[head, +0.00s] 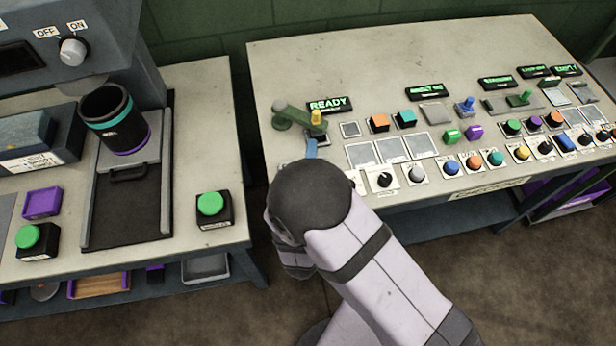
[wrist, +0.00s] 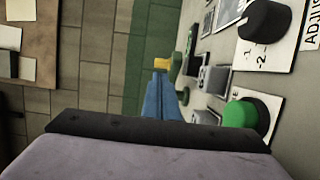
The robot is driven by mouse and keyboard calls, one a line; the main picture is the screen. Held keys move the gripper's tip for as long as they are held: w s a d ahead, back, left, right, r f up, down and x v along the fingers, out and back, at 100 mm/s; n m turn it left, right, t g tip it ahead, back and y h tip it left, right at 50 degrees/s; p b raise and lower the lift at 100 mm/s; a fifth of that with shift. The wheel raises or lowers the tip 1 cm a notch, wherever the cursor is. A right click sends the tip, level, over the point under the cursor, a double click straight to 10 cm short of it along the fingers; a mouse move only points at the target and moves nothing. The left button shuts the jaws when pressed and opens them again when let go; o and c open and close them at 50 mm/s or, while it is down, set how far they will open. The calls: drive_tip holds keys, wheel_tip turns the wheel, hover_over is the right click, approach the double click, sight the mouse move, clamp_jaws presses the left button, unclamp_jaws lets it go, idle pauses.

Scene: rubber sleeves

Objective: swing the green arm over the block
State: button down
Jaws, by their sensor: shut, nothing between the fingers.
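The green arm (head: 295,113) is at the left end of the console. It reaches right from a round green base, with a yellow knob (head: 316,118) at its far end. A dark grey piece lies under the knob end; I cannot tell whether it is the block. My gripper (head: 311,143) is shut and empty, its blue fingers just in front of the knob. In the wrist view the blue fingertips (wrist: 160,78) appear close below the yellow knob (wrist: 162,64); contact is unclear. The green arm is mostly hidden there.
The console (head: 285,65) holds several buttons, dials and lit signs right of the arm. A READY sign (head: 330,105) glows behind the knob. The wrist view shows a green button (wrist: 240,113) and a black dial (wrist: 265,20). A left bench carries a black cup (head: 112,118).

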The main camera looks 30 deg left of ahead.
drive_tip(key=b+v, duration=0.2)
drive_tip(key=v, duration=0.5)
drive_tip(key=shift+a, duration=0.15)
